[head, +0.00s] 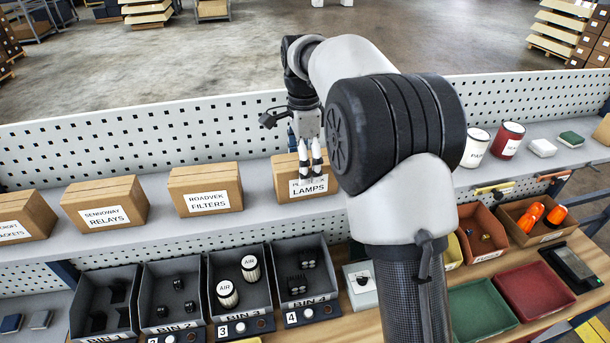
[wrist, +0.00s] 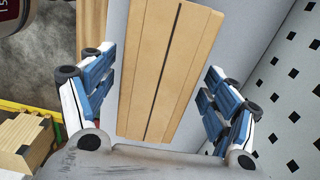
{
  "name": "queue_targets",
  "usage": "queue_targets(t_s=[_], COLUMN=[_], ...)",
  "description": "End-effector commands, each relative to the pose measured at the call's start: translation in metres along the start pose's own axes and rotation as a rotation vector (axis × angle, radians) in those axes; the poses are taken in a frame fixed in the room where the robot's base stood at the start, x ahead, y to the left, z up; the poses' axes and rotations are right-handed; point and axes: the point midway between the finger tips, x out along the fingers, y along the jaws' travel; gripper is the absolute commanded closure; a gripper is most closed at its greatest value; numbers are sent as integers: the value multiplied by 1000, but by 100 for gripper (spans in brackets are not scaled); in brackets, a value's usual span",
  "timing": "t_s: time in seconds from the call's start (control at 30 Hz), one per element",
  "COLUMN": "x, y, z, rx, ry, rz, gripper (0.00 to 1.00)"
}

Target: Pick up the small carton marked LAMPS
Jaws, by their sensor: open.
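The small carton marked LAMPS (head: 291,179) stands on the upper shelf, right of the ROADVEK FILTERS carton. Its label is partly covered by my gripper and arm in the head view. My gripper (head: 309,178) is open and points down at the carton. In the wrist view the brown carton top (wrist: 165,70), with a dark centre seam, lies between the two blue-padded fingers of my gripper (wrist: 155,108). A gap shows on both sides, so the fingers seem apart from it. How deep the fingertips reach cannot be told.
On the same shelf stand the ROADVEK FILTERS carton (head: 206,188) and SENNOWAY RELAYS carton (head: 104,203) to the left. A white can (head: 476,149) and red can (head: 507,141) stand to the right. A perforated panel (head: 130,141) rises behind. Open bins (head: 236,290) sit below.

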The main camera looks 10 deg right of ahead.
Motion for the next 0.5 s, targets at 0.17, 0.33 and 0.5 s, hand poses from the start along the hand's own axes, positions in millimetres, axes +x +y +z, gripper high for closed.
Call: queue_targets(t_s=[0.17,0.33,0.5], x=[28,42,44], y=[4,4,3], z=[-2,-2,-2], rx=[0,0,0], ry=[0,0,0], rz=[5,1,1], gripper=[20,20,20])
